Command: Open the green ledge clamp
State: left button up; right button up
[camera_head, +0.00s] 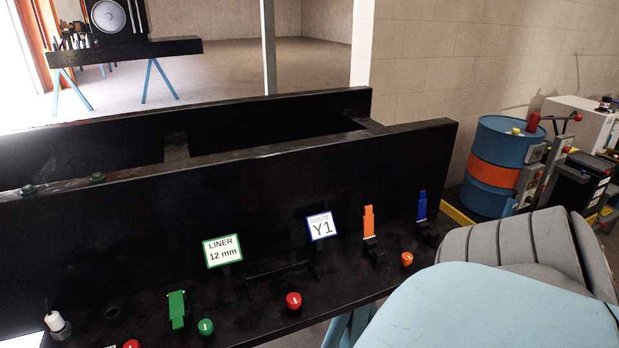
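The green ledge clamp (177,310) sits on the black ledge (240,312) at the lower left of the head view. Its green part looks short and blocky, with a dark base at its side. An orange clamp (368,222) and a blue clamp (422,206) stand farther right on the same ledge, with their coloured levers pointing up. Neither of my grippers is in view. Nothing is seen touching the green clamp.
A green knob (205,326) is close to the right of the green clamp. A red knob (293,300), a "LINER 12 mm" sign (222,251) and a "Y1" sign (321,226) are farther right. A white-topped fitting (57,322) is to the left. A black wall rises behind.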

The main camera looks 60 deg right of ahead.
aim_at(177, 308)
jog(key=k+l+u, duration=0.25)
jog(key=l+u, duration=0.15)
jog(key=k+l+u, duration=0.35)
jog(key=l, duration=0.15)
